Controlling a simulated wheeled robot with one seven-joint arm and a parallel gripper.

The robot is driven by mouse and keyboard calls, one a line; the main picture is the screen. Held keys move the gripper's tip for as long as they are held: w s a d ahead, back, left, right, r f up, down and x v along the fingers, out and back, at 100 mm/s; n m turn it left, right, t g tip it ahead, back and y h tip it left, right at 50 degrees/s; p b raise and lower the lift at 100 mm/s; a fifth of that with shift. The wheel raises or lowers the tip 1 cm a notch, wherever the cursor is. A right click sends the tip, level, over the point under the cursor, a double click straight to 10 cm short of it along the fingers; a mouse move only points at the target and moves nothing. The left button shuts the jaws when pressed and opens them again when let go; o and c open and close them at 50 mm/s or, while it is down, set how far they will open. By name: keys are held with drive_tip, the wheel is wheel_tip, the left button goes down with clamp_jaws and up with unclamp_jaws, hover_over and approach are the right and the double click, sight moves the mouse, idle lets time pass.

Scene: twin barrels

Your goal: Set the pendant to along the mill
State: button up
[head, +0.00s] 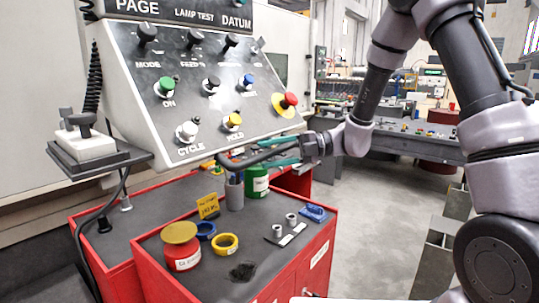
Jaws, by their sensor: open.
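A pale pendant-like box (92,143) with a dark lever on top sits on a small grey shelf (115,160) at the left. A black coiled cord (95,85) rises behind it. I cannot tell for sure that this is the pendant. The white machine with the sloped control panel (215,85) fills the upper left; it may be the mill. My gripper (268,153) has teal fingers and is open, below the panel's lower right edge and above the back of the red cabinet. It is well to the right of the box. A dark curved bar passes by the fingers, partly hiding them.
The red cabinet's dark top (200,265) holds a red can with a yellow lid (182,247), a green can (256,183), a grey cup (234,195), yellow and blue rings, and small metal parts. A red mushroom button (289,101) juts from the panel. Open floor lies right.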

drive_tip(key=shift+a, duration=0.25)
clamp_jaws()
idle(1.4)
